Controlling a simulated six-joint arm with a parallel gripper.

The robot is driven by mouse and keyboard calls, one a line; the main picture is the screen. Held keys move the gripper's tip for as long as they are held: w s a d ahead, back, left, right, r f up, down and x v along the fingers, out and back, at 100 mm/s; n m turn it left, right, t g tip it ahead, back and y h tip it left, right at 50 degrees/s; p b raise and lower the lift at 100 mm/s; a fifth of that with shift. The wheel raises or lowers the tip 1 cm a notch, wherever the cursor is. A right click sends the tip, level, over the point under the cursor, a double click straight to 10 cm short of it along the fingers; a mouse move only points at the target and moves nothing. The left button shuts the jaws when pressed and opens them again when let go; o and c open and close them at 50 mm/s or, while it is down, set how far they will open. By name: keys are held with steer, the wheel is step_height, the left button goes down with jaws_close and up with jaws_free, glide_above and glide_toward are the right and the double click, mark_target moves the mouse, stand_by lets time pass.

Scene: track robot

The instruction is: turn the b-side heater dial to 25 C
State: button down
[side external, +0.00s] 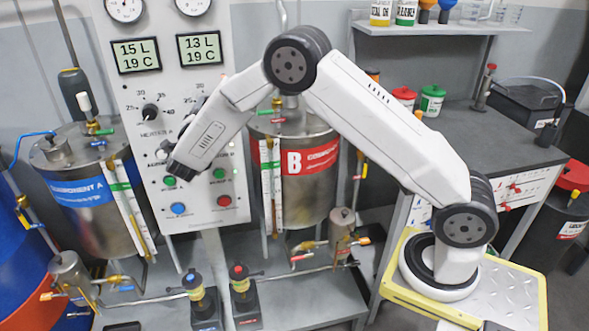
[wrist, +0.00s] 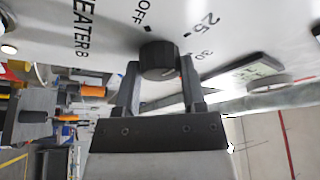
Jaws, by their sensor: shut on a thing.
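The b-side heater dial (wrist: 158,56) is a black knob on the white panel, beside the lettering HEATER B in the wrist view. Marks OFF, 25 and 30 are printed around it. Its pointer direction cannot be read clearly. My gripper (wrist: 159,76) is shut on the dial, one finger on each side. In the side view my arm hides this dial and the fingers. The right display (side external: 199,48) on the panel reads 13 L and 19 C. The Component B tank (side external: 312,185), with a red band, stands behind my arm.
The heater A dial (side external: 150,112) is on the panel's left, below the left display (side external: 136,55) reading 15 L and 19 C. Green, blue and red buttons (side external: 224,201) lie low on the panel, close to my wrist. The Component A tank (side external: 85,205) stands left.

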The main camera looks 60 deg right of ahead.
steer(key=shift+m+g, duration=0.3)
steer(key=shift+m, duration=0.3)
steer(key=shift+c, duration=0.8)
jaws_free()
steer(key=shift+a, duration=0.15)
steer(key=v, duration=0.7)
steer(key=shift+s+a, duration=0.15)
steer(key=shift+a, duration=0.1)
